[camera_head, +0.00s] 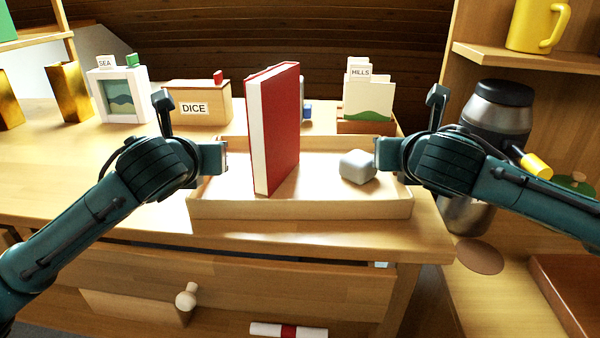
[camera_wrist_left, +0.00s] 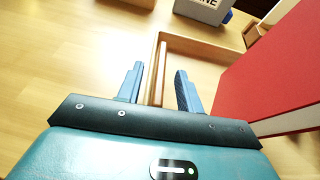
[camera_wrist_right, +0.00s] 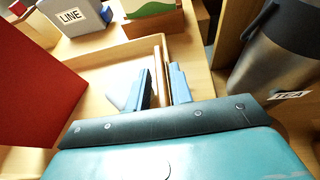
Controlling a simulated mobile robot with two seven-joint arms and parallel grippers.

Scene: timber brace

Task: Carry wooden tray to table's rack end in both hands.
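The wooden tray (camera_head: 300,207) lies on the table (camera_head: 150,215), holding an upright red book (camera_head: 275,125) and a small grey block (camera_head: 358,167). My left gripper (camera_head: 220,157) is at the tray's left wall; in the left wrist view its fingers (camera_wrist_left: 158,88) stand either side of the wall (camera_wrist_left: 160,65) with gaps, so it is open. My right gripper (camera_head: 384,154) is at the right wall; in the right wrist view its fingers (camera_wrist_right: 161,88) sit close on both sides of the wall (camera_wrist_right: 158,55) and look shut on it. No rack is clearly identifiable.
Behind the tray stand a DICE box (camera_head: 197,103), a SEA picture box (camera_head: 119,95) and a HILLS card holder (camera_head: 368,98). Gold vases (camera_head: 69,91) stand far left. A steel TEA flask (camera_head: 497,118) is close beyond my right gripper. The table left of the tray is mostly clear.

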